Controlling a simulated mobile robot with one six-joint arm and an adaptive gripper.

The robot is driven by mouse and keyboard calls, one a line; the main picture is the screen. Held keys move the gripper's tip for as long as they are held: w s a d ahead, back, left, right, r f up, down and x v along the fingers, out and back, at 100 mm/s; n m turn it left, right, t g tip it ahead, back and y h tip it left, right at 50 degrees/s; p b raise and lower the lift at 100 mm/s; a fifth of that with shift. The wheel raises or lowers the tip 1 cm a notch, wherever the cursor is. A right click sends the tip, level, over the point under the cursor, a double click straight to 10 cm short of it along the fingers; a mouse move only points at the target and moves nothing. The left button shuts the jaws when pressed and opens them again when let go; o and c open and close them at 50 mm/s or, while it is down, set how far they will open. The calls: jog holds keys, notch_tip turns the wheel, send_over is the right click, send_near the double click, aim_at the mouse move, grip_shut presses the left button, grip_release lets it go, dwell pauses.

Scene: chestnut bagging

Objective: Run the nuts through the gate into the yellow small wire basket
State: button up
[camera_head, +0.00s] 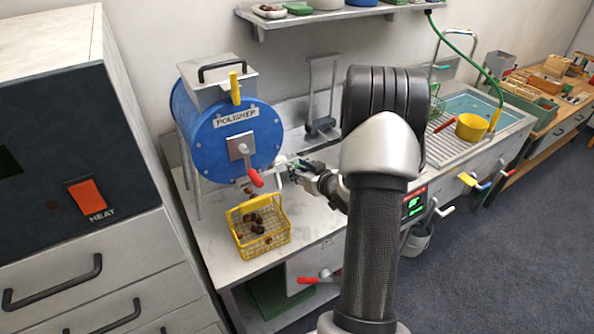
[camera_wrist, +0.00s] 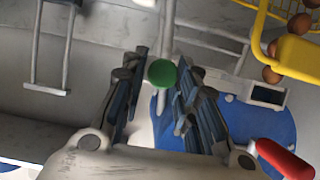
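The blue polisher drum (camera_head: 225,140) stands on the bench, with a metal gate plate (camera_head: 241,146) and a red-tipped lever (camera_head: 255,177) on its front. The lever hangs down to the right; the red grip also shows in the wrist view (camera_wrist: 285,158). The yellow small wire basket (camera_head: 263,242) sits below the gate, with several brown nuts (camera_head: 258,228) in it. My gripper (camera_head: 288,167) is right of the gate, above the bench. In the wrist view its fingers (camera_wrist: 162,75) are parted, with a green knob (camera_wrist: 162,73) between them; I cannot tell whether they touch it.
A grey heater cabinet (camera_head: 85,150) stands at the left. A metal stand (camera_head: 320,125) is behind my arm. At the right are a sink (camera_head: 470,105) and a yellow pot (camera_head: 471,127). A shelf (camera_head: 335,14) hangs above. A red-handled lever (camera_head: 315,280) juts from the bench front.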

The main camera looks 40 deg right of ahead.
jog(key=o, duration=0.4)
jog(key=shift+d, duration=0.2)
jog(key=shift+s+a, duration=0.1)
jog(key=v, duration=1.2)
